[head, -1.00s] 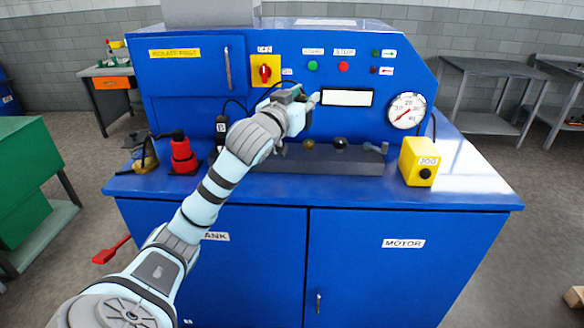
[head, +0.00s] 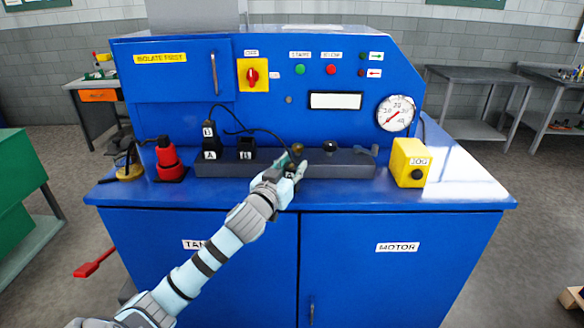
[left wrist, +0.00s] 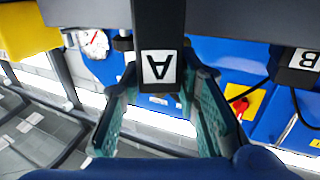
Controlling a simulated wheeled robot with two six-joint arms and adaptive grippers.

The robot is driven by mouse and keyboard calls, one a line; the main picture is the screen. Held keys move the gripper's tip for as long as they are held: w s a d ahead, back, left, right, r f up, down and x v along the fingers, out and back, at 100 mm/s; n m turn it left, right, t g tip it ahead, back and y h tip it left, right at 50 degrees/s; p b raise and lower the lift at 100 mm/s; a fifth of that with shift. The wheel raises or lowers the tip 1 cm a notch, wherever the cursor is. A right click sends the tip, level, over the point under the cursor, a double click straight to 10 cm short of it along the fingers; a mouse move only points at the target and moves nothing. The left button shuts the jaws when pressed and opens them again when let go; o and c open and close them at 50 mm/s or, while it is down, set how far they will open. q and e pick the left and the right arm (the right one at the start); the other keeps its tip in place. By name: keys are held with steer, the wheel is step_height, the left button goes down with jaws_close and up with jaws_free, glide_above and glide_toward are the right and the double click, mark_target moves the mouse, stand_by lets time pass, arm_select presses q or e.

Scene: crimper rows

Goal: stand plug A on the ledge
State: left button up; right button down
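Plug A (left wrist: 160,25), a black block with a white A label, is between the fingers of my left gripper (head: 292,172). In the left wrist view the green fingers (left wrist: 160,85) close in on both its sides. In the head view the gripper mostly hides it at the front of the dark grey ledge (head: 345,165); a black cable loops down to it. I cannot tell whether plug A touches the ledge. A black plug marked B (head: 208,131) stands in the socket marked A (head: 210,155). The socket marked B (head: 245,153) looks empty. My right gripper is not in view.
A brass knob (head: 298,148), a black knob (head: 330,147) and a grey lever lie along the ledge's back. A yellow JOG box (head: 409,162) stands right, a red bottle-like item (head: 169,158) left. The blue bench top is clear in front.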

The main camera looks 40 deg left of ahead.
arm_select(q)
steer(key=shift+o, duration=1.1)
steer(key=shift+s, duration=0.15)
steer(key=v, duration=1.1)
steer(key=shift+s, duration=0.35)
steer(key=shift+d, duration=0.1)
